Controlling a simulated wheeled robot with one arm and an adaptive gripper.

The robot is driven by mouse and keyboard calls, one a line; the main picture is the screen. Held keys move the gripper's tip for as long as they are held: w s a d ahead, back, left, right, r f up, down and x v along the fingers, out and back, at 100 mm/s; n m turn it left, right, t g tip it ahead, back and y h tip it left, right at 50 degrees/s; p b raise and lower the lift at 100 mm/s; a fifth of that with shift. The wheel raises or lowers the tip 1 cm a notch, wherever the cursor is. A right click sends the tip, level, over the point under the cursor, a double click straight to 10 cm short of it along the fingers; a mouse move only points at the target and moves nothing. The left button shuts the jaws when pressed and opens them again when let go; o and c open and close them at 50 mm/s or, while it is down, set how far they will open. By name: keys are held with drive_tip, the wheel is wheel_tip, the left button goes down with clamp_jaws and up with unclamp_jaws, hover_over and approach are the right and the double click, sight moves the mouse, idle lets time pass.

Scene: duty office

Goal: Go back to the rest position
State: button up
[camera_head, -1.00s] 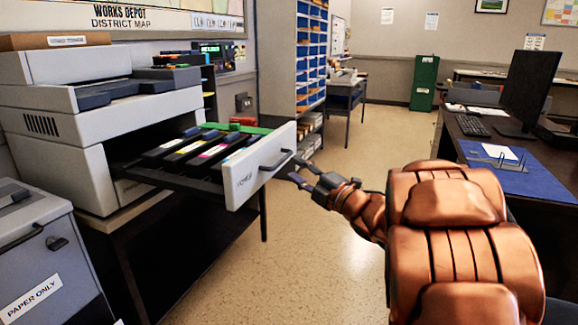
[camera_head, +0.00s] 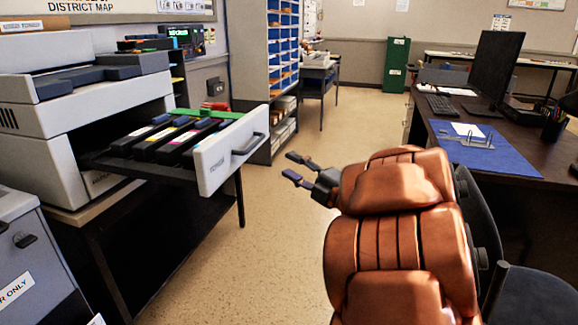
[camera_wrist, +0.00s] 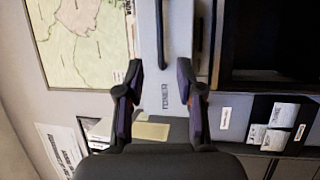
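My gripper (camera_head: 298,170) is open and empty, held over the floor to the right of the printer's drawer front. The printer (camera_head: 70,120) stands at the left with its toner drawer pulled out. The white drawer front (camera_head: 215,160) with its dark handle (camera_head: 249,144) is apart from my fingers in the head view. Several toner cartridges (camera_head: 160,142) lie in the open drawer. In the wrist view my two fingers (camera_wrist: 160,95) are spread, with the drawer front (camera_wrist: 172,60) and its handle (camera_wrist: 159,35) beyond them.
A desk (camera_head: 530,165) with a monitor (camera_head: 495,70) and a blue mat (camera_head: 490,150) stands at the right, with a dark chair (camera_head: 530,295) before it. A grey bin (camera_head: 35,260) is at lower left.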

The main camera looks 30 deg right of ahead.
drive_tip(key=s+d+r+m+g+h+p, duration=0.4)
drive_tip(key=d+r+m+g+h+p, duration=0.4)
drive_tip(key=m+h+p, duration=0.65)
drive_tip(key=s+a+r+m+g+y+p, duration=0.2)
drive_tip(key=s+a+g+p, duration=0.4)
drive_tip(key=s, duration=0.9)
drive_tip(key=s+a+r+m+g+y+p, duration=0.1)
drive_tip(key=s+a+m+g+y+p, duration=0.3)
drive_tip(key=s+a+p, duration=0.6)
drive_tip(key=s+a+m+g, duration=0.1)
drive_tip(key=s+a+g, duration=0.1)
drive_tip(key=s+a, duration=0.3)
drive_tip(key=shift+s+r, duration=0.35)
drive_tip(key=shift+s, duration=0.35)
